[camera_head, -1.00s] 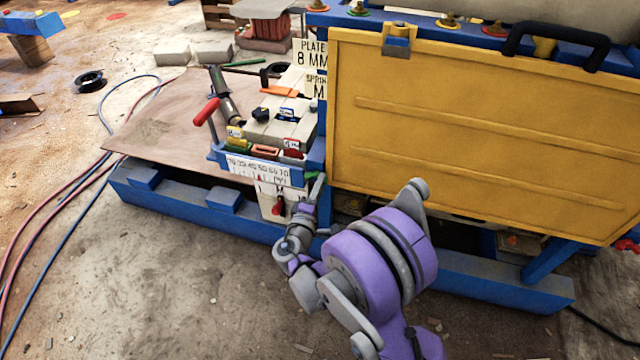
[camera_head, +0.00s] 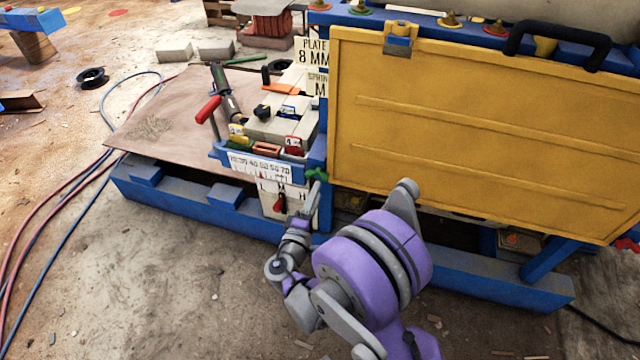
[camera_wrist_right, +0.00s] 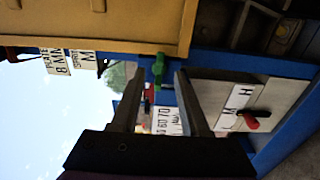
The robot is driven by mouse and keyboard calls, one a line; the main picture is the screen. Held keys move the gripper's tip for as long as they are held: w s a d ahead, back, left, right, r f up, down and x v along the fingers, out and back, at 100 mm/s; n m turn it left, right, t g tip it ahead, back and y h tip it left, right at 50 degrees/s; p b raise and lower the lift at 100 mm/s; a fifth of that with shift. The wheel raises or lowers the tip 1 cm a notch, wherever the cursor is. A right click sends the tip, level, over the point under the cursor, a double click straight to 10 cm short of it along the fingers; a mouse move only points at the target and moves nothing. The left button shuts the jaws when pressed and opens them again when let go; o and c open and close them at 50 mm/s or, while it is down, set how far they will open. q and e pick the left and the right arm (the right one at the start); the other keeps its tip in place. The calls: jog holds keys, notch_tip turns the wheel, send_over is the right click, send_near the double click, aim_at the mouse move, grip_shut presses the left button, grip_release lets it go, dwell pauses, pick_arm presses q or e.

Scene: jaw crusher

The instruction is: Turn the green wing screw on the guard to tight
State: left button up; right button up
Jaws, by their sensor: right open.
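The green wing screw (camera_head: 316,174) sits at the lower left corner of the yellow guard (camera_head: 480,130), on the blue frame. My right gripper (camera_head: 311,194) is just below it, open and empty. In the right wrist view the green wing screw (camera_wrist_right: 158,68) shows between the tips of the two open fingers of my right gripper (camera_wrist_right: 158,84); they look apart from it. Whether the screw is tight cannot be told. My left gripper is not in view.
A scale plate (camera_head: 258,167) and a box with a red lever (camera_head: 279,203) lie just left of my right gripper. A red-handled lever (camera_head: 208,110) stands further left. The blue base beam (camera_head: 180,200) runs below. Hoses (camera_head: 75,190) lie on the floor at left.

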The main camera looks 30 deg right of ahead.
jog(key=v, duration=0.5)
jog(key=shift+s+a, duration=0.2)
jog(key=shift+a, duration=0.05)
